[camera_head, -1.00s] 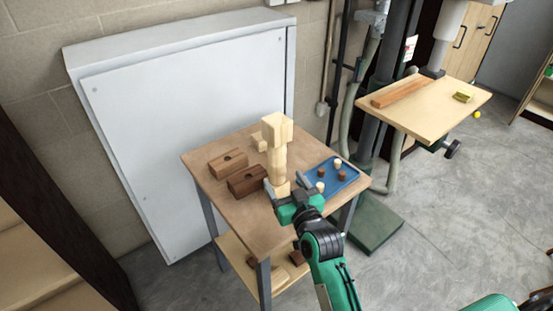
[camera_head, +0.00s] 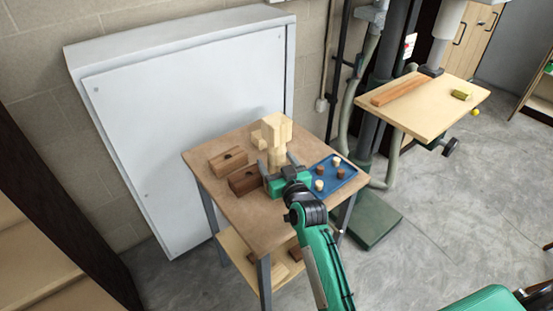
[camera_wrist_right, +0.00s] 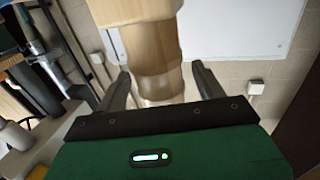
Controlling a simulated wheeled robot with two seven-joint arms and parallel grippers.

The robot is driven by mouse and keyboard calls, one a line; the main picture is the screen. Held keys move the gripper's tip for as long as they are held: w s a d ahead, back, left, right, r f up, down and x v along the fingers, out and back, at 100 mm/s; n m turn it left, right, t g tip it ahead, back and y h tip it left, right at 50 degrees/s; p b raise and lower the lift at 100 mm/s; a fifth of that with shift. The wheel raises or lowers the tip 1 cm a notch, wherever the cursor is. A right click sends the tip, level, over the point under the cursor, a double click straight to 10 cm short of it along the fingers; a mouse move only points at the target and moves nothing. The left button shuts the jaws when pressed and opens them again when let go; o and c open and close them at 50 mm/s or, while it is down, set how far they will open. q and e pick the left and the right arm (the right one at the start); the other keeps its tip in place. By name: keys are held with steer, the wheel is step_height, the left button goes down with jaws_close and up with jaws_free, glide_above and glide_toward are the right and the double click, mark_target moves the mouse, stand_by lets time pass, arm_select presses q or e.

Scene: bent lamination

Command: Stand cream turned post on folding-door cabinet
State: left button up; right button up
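The cream turned post (camera_head: 278,132) stands on the small wooden table, with a squarish block-like top and a narrower part below. My right gripper (camera_head: 277,163) is open, with one finger on each side of the post's lower part. In the right wrist view the post (camera_wrist_right: 153,50) is between the two fingers (camera_wrist_right: 160,82), with a gap visible at least on the right side. Its foot is hidden by my gripper in the head view. A pale wooden cabinet with dark handles (camera_head: 478,32), perhaps the folding-door cabinet, stands at the far upper right. My left gripper is out of view.
Two brown wooden blocks (camera_head: 228,160) lie left of the post. A blue tray (camera_head: 345,180) with small light and dark pieces lies right of it. A drill-press table (camera_head: 430,115) stands to the right; open floor lies below.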

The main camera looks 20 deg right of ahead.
steer(key=c, duration=1.4)
steer(key=shift+o, duration=0.2)
steer(key=shift+r, duration=0.1)
